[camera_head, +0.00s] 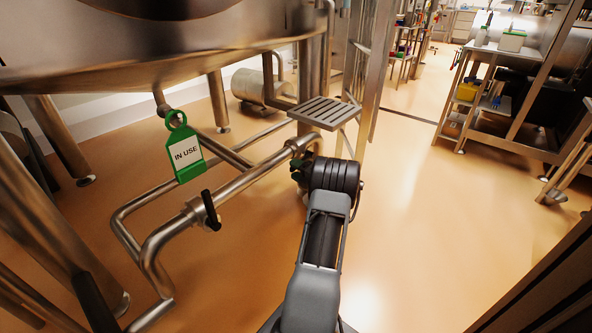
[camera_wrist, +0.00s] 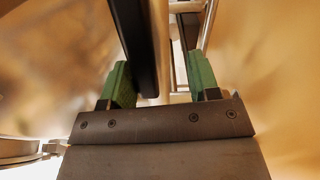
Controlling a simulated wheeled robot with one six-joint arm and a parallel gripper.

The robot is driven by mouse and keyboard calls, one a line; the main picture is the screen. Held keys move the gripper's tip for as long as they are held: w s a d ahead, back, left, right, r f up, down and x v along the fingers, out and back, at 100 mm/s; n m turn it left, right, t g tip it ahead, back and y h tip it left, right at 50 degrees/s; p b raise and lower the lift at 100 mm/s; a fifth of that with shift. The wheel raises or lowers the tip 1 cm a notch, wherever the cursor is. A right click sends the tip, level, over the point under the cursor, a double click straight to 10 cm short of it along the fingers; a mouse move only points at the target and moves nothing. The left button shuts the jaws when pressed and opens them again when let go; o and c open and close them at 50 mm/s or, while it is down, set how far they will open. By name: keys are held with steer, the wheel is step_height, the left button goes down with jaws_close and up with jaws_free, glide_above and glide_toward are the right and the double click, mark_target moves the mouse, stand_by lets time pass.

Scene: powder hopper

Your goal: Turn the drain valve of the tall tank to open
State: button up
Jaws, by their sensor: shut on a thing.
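A large steel tank (camera_head: 150,65) fills the upper left of the head view, with steel pipes running below it. My gripper (camera_head: 299,168) is low beside the pipe's right end (camera_head: 298,146), partly hidden by my wrist. In the wrist view, its green-padded fingers (camera_wrist: 160,82) stand on either side of a black bar-shaped handle (camera_wrist: 132,40). The gripper is shut on this handle. The handle is hidden in the head view, so I cannot tell its turn angle there. Another black valve handle (camera_head: 210,210) sits on the lower pipe, clear of my gripper.
A green "IN USE" tag (camera_head: 185,152) hangs from a stub below the tank. A slotted steel step (camera_head: 324,112) stands just behind my gripper. Steel benches (camera_head: 520,100) line the right. The orange floor (camera_head: 400,220) between is clear.

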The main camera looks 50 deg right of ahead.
steer(key=s+p, duration=0.4)
steer(key=s, duration=0.9)
steer(key=shift+s, duration=0.25)
steer(key=shift+d, duration=0.1)
